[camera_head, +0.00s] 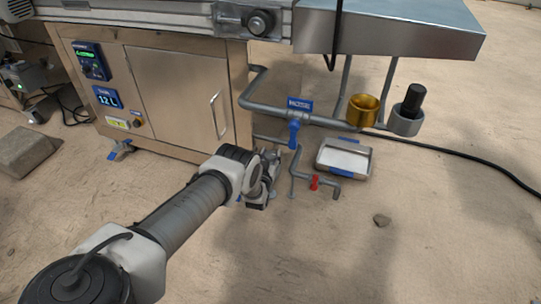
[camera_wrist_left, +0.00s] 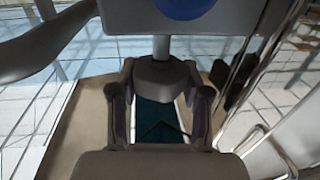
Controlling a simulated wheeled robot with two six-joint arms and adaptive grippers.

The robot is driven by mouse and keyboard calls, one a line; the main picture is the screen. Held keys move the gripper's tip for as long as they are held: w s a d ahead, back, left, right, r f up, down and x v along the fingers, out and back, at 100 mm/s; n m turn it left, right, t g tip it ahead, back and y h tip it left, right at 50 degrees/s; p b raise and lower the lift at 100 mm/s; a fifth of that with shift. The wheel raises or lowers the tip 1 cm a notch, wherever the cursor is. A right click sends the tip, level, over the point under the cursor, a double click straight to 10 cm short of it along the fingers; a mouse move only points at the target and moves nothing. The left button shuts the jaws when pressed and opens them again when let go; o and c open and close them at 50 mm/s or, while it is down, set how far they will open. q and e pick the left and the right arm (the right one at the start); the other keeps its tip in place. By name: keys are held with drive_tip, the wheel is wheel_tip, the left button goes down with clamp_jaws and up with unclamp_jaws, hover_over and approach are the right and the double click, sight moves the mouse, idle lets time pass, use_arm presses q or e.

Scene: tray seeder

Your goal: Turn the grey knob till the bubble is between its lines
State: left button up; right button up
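In the left wrist view a grey knob (camera_wrist_left: 160,76) sits on a short upright post below a grey plate with a blue disc. The fingers of my left gripper (camera_wrist_left: 160,97) lie along both sides of the knob and appear to touch it. In the head view my left gripper (camera_head: 268,170) is low, by the front right corner of the steel cabinet (camera_head: 175,95). There my own wrist and gripper hide the knob. I cannot make out the bubble or its lines in either view. My right gripper is not in view.
Grey pipework with a blue valve handle (camera_head: 294,134) and a red valve handle (camera_head: 315,183) stands just right of my gripper. A steel tray (camera_head: 344,172) lies on the floor beyond. The floor in front is mostly clear.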

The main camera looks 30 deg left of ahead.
use_arm(q)
drive_tip(key=n+y+b, duration=0.1)
drive_tip(key=g+y+b, duration=0.1)
drive_tip(key=shift+w+d+f+n+y, duration=0.1)
drive_tip(key=shift+f+n+y, duration=0.1)
drive_tip(key=shift+n+y, duration=0.15)
drive_tip(key=shift+r+n+g+y+b, duration=0.15)
drive_tip(key=shift+n+g+y+b, duration=0.2)
drive_tip(key=shift+n+g+y, duration=0.35)
drive_tip(key=o, duration=0.9)
drive_tip(key=shift+s, duration=0.2)
drive_tip(key=v, duration=1.1)
drive_tip(key=shift+s+d, duration=0.2)
drive_tip(key=shift+s, duration=0.1)
